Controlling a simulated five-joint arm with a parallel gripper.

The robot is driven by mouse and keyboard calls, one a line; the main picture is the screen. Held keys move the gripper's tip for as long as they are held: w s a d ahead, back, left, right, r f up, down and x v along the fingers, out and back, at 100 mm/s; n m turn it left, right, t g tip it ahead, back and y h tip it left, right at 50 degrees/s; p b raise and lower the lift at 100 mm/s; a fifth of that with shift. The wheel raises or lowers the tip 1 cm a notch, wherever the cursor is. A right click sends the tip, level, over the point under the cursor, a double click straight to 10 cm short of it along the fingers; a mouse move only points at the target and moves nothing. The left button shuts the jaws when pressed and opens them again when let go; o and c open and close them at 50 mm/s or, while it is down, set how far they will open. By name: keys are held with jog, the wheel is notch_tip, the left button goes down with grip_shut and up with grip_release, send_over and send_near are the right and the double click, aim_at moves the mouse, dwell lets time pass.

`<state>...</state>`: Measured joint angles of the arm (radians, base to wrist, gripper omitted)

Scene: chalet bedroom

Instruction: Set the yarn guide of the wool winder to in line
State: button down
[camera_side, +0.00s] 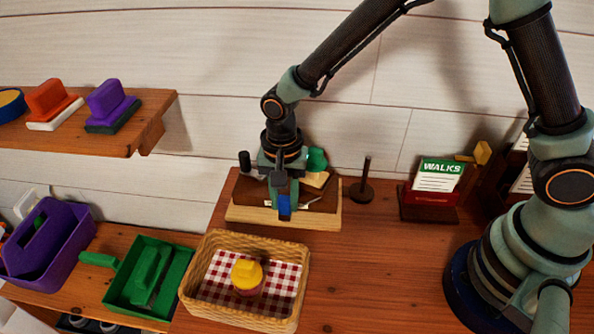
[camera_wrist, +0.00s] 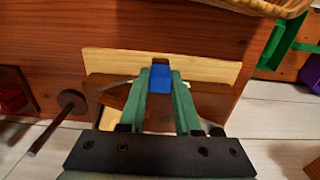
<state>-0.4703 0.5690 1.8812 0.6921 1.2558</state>
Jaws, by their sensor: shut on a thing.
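The wool winder seems to be the dark brown unit on a pale wooden base (camera_side: 252,216), at the back of the table; the base also shows in the wrist view (camera_wrist: 215,70). A blue tab (camera_side: 284,206) stands at its front middle and is likely the yarn guide; it also shows in the wrist view (camera_wrist: 160,77). My gripper (camera_side: 283,192) comes down from above and is shut on the blue tab, with one green finger on each side in the wrist view (camera_wrist: 160,82). My gripper hides much of the unit, and I cannot tell the guide's exact setting.
A wicker basket (camera_side: 205,257) with a yellow-topped thing (camera_side: 248,274) stands in front. A green tray (camera_side: 125,285) and purple caddy (camera_side: 75,235) are left. A dark peg (camera_side: 364,185) and WALKS card holder (camera_side: 430,197) are right. The front right tabletop is clear.

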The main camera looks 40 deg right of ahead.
jog(key=shift+r, duration=0.1)
dwell(0.8)
jog(key=shift+s+d, duration=1.55)
jog(key=shift+d, duration=0.05)
jog(key=c, duration=0.6)
grip_release()
notch_tip(320, 180, up, 12)
